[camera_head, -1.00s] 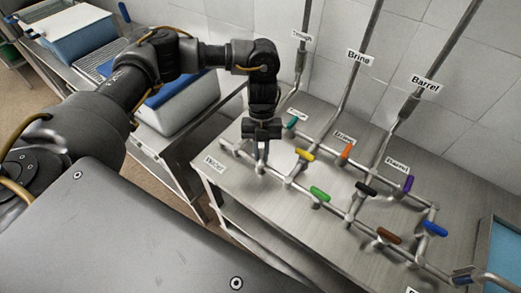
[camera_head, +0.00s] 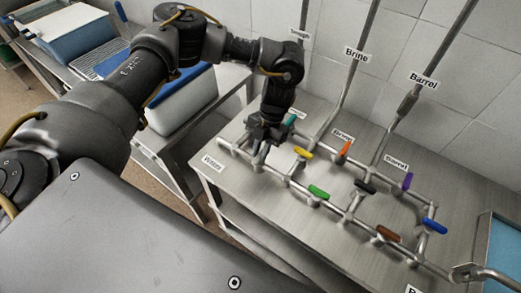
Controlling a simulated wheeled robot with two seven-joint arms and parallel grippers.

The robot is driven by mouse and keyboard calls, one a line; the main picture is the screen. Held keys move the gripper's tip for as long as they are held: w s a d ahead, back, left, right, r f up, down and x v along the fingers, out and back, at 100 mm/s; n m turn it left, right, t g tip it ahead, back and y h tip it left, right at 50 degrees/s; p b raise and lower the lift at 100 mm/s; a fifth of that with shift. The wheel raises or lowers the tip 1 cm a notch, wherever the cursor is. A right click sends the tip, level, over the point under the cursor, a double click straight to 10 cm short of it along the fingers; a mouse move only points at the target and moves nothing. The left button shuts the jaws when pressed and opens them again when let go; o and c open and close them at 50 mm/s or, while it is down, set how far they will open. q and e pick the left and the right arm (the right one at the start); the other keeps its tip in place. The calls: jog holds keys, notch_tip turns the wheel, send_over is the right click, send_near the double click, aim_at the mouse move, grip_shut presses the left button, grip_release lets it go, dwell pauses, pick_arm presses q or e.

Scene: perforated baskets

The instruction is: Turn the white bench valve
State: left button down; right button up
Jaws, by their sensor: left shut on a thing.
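My left gripper (camera_head: 260,156) reaches down from above at the far-left end of the pipework on the steel bench (camera_head: 300,225), close to the "Water" label (camera_head: 212,162). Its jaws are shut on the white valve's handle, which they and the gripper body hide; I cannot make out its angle. My right gripper is not in view.
Close by are a yellow handle (camera_head: 303,153), a green handle (camera_head: 318,192) and a teal handle (camera_head: 291,119). Orange (camera_head: 345,149), black (camera_head: 365,186), purple (camera_head: 407,181), brown (camera_head: 388,234) and blue (camera_head: 435,227) handles stand further right. Upright pipes rise behind.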

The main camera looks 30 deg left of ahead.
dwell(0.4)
pick_arm(q)
jog(key=c, duration=1.4)
grip_release()
jog(key=shift+b+v, duration=1.3)
jog(key=shift+v, duration=4.15)
